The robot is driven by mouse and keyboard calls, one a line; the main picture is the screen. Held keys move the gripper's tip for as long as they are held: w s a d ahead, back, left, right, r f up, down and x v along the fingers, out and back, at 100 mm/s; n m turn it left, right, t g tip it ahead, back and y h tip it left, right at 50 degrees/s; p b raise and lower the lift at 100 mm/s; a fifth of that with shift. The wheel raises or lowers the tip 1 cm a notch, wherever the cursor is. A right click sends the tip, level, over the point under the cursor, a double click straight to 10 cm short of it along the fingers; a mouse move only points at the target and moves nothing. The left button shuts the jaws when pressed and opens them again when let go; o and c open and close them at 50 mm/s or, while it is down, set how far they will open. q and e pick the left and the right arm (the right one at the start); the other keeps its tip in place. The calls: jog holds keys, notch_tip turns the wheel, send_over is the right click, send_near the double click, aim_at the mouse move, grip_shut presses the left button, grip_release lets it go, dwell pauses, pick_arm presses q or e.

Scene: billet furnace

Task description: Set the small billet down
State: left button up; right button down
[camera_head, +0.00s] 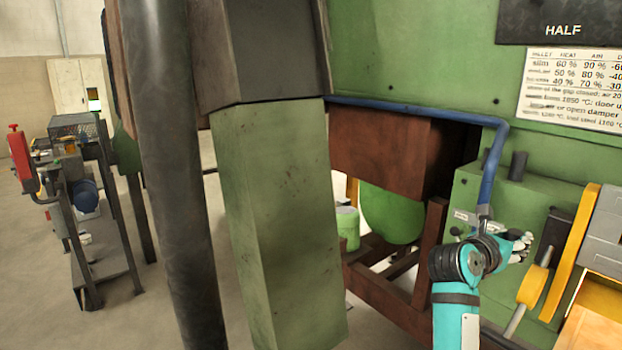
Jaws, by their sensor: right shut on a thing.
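My right gripper (519,243) is at the end of my teal arm, in front of the green control box under the blue pipe. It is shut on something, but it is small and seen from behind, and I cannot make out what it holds. I cannot pick out the small billet in the head view. My left gripper is not in view.
A green box (473,192) with knobs stands behind my right gripper, under a blue pipe (420,108). A yellow lever (570,253) is close on its right. A large green column (270,220) and a dark post (172,170) fill the middle left. A cluttered bench (105,262) stands far left, beyond open floor.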

jog(key=s+a+f+n+t+y, duration=0.25)
jog(key=s+f, duration=0.25)
jog(key=f, duration=0.3)
jog(key=s+a+f+n+t+y, duration=0.2)
jog(key=s+a+f+n+y, duration=0.2)
jog(key=s+a, duration=0.5)
jog(key=s+a+f+n+t+y, duration=0.3)
jog(key=s+a+f+n+y, duration=0.2)
jog(key=s+a, duration=0.4)
jog(key=s+f+y, duration=0.1)
jog(key=s+y, duration=0.1)
jog(key=s, duration=0.1)
